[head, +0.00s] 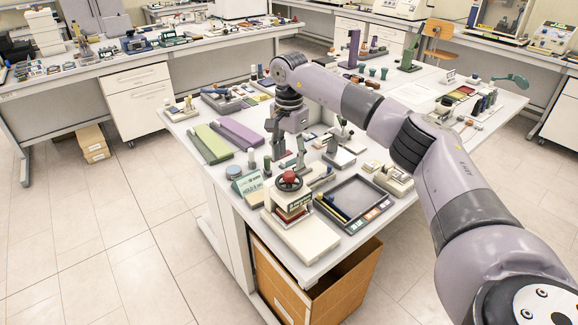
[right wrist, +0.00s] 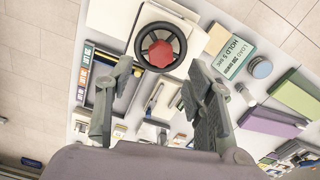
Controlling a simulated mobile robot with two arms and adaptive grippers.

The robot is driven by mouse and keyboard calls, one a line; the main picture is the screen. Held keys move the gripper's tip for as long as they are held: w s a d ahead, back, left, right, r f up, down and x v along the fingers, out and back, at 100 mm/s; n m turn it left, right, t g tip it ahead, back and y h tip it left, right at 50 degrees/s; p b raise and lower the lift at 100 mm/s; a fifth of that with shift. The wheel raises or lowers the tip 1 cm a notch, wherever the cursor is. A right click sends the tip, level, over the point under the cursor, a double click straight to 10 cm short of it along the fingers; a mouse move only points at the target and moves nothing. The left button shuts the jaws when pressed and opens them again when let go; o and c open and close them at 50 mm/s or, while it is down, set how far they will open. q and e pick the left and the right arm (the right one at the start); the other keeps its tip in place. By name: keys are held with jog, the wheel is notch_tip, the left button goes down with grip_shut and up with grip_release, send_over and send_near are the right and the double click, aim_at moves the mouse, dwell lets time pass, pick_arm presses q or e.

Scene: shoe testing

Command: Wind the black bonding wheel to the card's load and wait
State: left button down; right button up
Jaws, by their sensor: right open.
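The black bonding wheel (head: 289,187) with a red hub sits on top of a cream press unit (head: 302,232) at the table's near end. In the right wrist view the wheel (right wrist: 141,38) lies just beyond my fingertips. My right gripper (head: 288,160) is open and empty, its fingers pointing down above the table close to the wheel. In the right wrist view the gripper (right wrist: 159,76) has its two fingers spread apart, with the wheel roughly centred past them. A card (right wrist: 235,57) with LOAD and HOLD lettering stands beside the press; its load figure is too small to read surely.
A dark tray (head: 352,202) with long tools lies right of the press. A green pad (head: 207,144) and a purple pad (head: 239,133) lie to the left. Small parts crowd the table behind. A brown open box (head: 340,283) stands beneath the near edge.

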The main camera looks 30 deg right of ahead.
aim_at(289, 174)
jog(key=shift+f+p, duration=0.65)
jog(key=shift+f, duration=2.15)
jog(key=shift+c, duration=0.5)
jog(key=c, duration=1.1)
